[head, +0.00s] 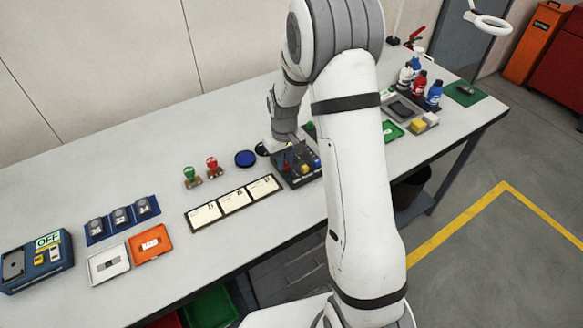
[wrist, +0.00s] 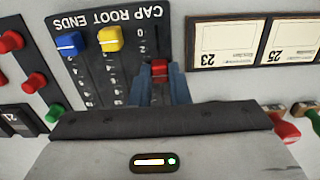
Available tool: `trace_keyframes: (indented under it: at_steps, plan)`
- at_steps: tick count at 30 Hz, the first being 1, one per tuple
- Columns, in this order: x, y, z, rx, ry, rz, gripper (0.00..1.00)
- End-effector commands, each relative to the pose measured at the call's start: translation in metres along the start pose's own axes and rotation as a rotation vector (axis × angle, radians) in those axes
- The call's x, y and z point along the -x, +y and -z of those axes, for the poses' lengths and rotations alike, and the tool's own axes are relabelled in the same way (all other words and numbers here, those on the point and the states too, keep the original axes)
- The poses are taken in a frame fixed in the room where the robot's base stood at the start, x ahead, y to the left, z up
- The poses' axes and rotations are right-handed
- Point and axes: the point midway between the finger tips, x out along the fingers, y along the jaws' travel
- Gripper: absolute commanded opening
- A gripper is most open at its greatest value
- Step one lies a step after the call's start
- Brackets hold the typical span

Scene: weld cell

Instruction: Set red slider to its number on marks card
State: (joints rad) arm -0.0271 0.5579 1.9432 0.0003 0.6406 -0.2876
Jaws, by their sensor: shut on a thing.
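The slider panel (wrist: 103,80) shows upside down in the wrist view, with the words CAP, ROOT and ENDS along its top edge. It also shows in the head view (head: 291,181). The red slider (wrist: 159,68) sits between the fingertips of my gripper (wrist: 160,78), which is shut on it. It is a little farther down its slot than the blue slider (wrist: 69,44) and yellow slider (wrist: 110,39). Numbers 0 and 2 show beside its track; the lower marks are hidden by my fingers. A framed row of cards (head: 234,203) lies beside the panel; its small writing is unreadable.
In the wrist view, cards marked 23 (wrist: 222,45) and 25 (wrist: 293,40) lie right of the panel. Trays and bottles (head: 419,84) are farther along the table.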

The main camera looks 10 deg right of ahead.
Motion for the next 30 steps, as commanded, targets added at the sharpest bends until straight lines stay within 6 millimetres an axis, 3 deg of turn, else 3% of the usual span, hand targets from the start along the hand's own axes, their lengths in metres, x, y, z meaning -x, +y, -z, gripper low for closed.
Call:
trace_keyframes:
  at_steps: [10,11,18,26,30]
  plan:
    - [0.0,0.001,0.007,-0.001,0.002,-0.001,0.0]
    - [0.0,0.001,0.007,-0.001,0.002,-0.001,0.17]
    - [0.0,0.001,0.006,-0.001,0.001,-0.001,0.37]
    - [0.001,0.0,0.006,-0.001,0.001,-0.001,0.38]
    - [0.013,0.001,0.007,-0.001,0.004,-0.001,0.38]
